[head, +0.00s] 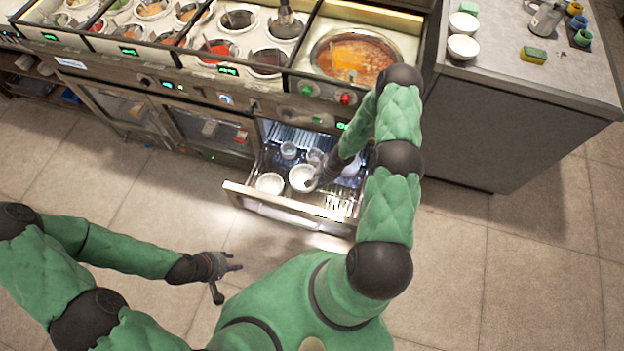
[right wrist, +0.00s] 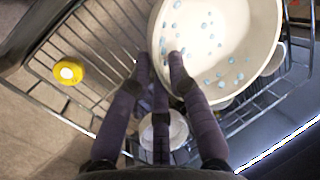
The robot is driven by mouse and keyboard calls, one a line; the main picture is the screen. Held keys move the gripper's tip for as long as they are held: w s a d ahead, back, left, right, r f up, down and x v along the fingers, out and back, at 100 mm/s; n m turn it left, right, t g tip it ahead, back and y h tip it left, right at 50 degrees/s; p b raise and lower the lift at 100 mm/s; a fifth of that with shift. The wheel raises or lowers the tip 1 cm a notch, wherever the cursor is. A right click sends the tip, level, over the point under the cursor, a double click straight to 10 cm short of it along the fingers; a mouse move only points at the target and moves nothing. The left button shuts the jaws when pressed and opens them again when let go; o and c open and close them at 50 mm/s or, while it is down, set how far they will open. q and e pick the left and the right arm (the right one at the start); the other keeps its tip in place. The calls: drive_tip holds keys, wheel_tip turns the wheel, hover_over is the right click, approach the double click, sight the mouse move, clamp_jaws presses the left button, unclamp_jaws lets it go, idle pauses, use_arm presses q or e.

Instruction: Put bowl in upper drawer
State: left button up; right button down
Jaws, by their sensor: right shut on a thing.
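A white bowl with blue speckles (right wrist: 215,40) fills the top of the right wrist view; in the head view it appears as a white bowl (head: 301,178) over the open drawer (head: 290,205). My right gripper (head: 314,184) is shut on its rim, and its dark fingers (right wrist: 172,60) show at the rim in the wrist view. The head view does not show clearly whether the bowl touches the wire rack. My left gripper (head: 228,279) is empty, fingers spread, above the floor left of the drawer.
Another white bowl (head: 269,184) sits at the drawer's left. Clear cups (head: 289,150) stand farther back. A small white dish (right wrist: 163,130) and a yellow item (right wrist: 68,72) show beyond my fingers. The sauce counter (head: 260,90) is above; a grey counter (head: 510,110) is at right.

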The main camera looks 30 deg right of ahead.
wheel_tip(320, 180, down, 6)
drive_tip(key=b, duration=0.3)
drive_tip(key=shift+b, duration=0.35)
drive_tip(key=shift+f+b, duration=1)
drive_tip(key=shift+f, duration=1.1)
drive_tip(key=shift+r, duration=0.1)
drive_tip(key=c, duration=1.2)
unclamp_jaws()
drive_tip(key=shift+o, duration=0.2)
drive_tip(key=p+v, duration=0.8)
drive_tip(key=v, duration=0.4)
